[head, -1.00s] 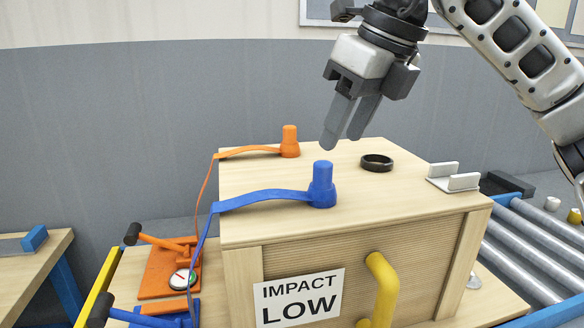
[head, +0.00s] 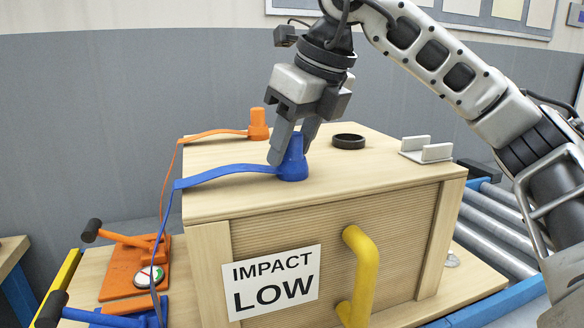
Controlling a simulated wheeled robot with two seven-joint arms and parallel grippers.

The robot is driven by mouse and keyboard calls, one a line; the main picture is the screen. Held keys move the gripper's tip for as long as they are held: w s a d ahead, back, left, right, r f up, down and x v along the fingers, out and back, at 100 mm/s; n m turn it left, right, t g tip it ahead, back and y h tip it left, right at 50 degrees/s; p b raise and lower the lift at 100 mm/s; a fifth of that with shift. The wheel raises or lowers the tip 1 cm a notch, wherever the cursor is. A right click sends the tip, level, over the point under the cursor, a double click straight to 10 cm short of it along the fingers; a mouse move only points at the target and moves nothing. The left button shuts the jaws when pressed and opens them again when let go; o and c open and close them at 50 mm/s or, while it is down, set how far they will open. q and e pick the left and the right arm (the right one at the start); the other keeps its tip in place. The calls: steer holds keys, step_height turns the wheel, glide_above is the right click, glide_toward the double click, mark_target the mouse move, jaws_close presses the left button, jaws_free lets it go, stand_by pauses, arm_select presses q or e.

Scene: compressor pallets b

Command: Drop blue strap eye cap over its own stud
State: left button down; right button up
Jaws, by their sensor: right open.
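The blue cap (head: 293,165) stands upright on top of the wooden crate (head: 390,178), near its front edge. Its blue strap (head: 228,170) runs left across the lid and down over the crate's left side. My right gripper (head: 290,150) points down at the cap, with its fingers on either side of the cap's upper part. It is open; whether a finger touches the cap I cannot tell. Any stud under the cap is hidden. An orange cap (head: 258,124) with an orange strap (head: 210,134) stands further back on the lid. My left gripper is out of view.
A black ring (head: 348,141) and a pale bracket (head: 427,150) sit on the lid to the right. A yellow handle (head: 362,270) sticks out of the crate's front. Orange (head: 125,268) and blue (head: 95,317) ratchet parts lie at left. Rollers (head: 495,235) run at right.

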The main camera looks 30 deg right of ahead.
steer(key=c, duration=0.5)
steer(key=shift+w+r+p, duration=0.1)
steer(key=shift+r+p, duration=2)
steer(key=shift+r, duration=0.4)
